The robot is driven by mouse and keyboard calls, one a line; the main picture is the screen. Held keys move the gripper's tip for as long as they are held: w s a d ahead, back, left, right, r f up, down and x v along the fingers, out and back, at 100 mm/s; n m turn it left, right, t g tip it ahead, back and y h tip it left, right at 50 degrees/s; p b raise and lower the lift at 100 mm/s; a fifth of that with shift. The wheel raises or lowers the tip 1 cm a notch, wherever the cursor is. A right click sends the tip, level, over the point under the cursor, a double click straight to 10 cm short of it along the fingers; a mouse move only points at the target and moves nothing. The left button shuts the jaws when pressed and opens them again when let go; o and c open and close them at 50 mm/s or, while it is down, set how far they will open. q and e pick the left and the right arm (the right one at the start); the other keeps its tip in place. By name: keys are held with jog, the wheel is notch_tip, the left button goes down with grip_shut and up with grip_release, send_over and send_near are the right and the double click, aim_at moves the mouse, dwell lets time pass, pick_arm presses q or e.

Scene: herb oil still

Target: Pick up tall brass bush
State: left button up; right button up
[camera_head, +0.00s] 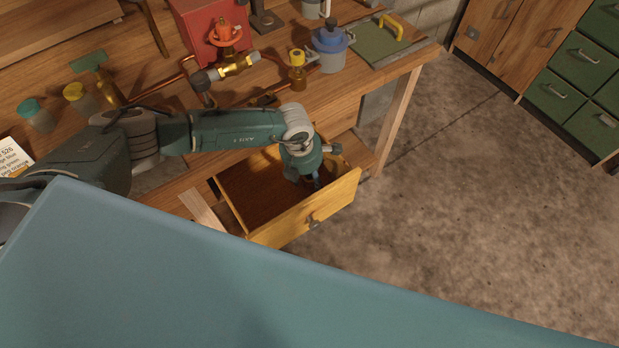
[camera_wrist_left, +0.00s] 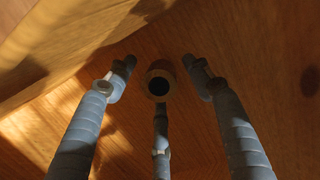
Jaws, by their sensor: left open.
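The tall brass bush (camera_wrist_left: 160,79) shows in the left wrist view as a brownish ring with a dark round hole, seen end-on against the wooden drawer floor. My left gripper (camera_head: 316,183) points down into the open drawer (camera_head: 290,222) under the workbench. Its three fingers are open and spread around the bush, left, right and below it in the left wrist view; whether any finger touches it I cannot tell. In the head view the bush is hidden by my left gripper and wrist. My right gripper is not in view.
The drawer walls stand close around my left gripper. The workbench above carries a red unit (camera_head: 195,28), a brass valve fitting (camera_head: 238,66), a blue-lidded jar (camera_head: 329,50) and a small yellow-topped bottle (camera_head: 297,72). Green drawers (camera_head: 583,72) stand far right; the concrete floor between is clear.

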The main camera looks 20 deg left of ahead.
pick_arm(q)
jog(key=shift+w+f, duration=0.1)
jog(key=shift+f, duration=0.3)
jog(key=c, duration=1.3)
jog(key=shift+o, duration=0.2)
jog(key=shift+r, duration=0.1)
